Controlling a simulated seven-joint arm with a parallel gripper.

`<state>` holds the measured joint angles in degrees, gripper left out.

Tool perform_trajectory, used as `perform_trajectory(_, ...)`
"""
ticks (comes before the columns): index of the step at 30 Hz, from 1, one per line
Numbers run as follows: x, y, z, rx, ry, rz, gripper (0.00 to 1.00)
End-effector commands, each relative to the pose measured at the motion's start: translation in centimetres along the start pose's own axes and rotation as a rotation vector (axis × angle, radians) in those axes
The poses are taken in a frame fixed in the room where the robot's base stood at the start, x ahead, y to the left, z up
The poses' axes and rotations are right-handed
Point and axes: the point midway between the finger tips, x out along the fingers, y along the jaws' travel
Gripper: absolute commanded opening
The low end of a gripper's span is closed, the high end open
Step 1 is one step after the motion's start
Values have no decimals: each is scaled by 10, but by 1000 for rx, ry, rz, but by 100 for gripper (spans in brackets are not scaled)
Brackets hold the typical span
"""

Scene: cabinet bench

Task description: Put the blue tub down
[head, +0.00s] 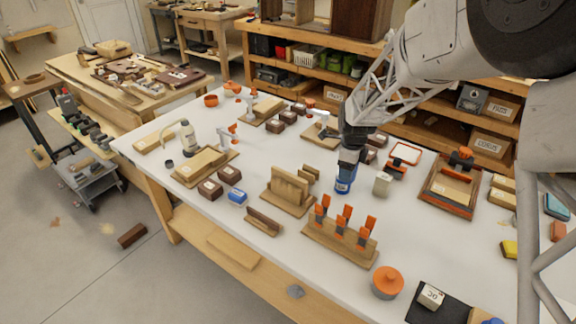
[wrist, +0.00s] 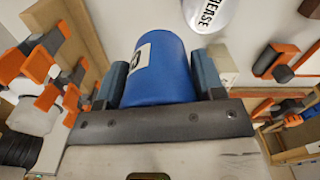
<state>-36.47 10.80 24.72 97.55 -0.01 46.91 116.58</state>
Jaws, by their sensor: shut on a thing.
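The blue tub (head: 343,185) with a white label is upright near the middle of the white bench, below my gripper (head: 348,158). In the wrist view the blue tub (wrist: 175,78) is between the two fingers of my gripper (wrist: 160,75), which are shut on its sides. Its base is close to the bench top; I cannot tell whether it touches. The fingers and palm hide part of the tub.
A small pale block (head: 382,184) stands just right of the tub. A slotted wooden stand (head: 288,190) is to the left, and a rack with orange-handled clamps (head: 340,240) is in front. The white bench top (head: 265,255) has clear patches.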

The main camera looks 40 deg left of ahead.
Motion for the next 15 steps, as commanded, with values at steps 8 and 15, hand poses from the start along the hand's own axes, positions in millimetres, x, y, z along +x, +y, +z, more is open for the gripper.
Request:
perform_trajectory(8, -2, -26, 45, -41, 0, 0, 35)
perform_trajectory(15, -3, -46, 84, -75, 0, 0, 35)
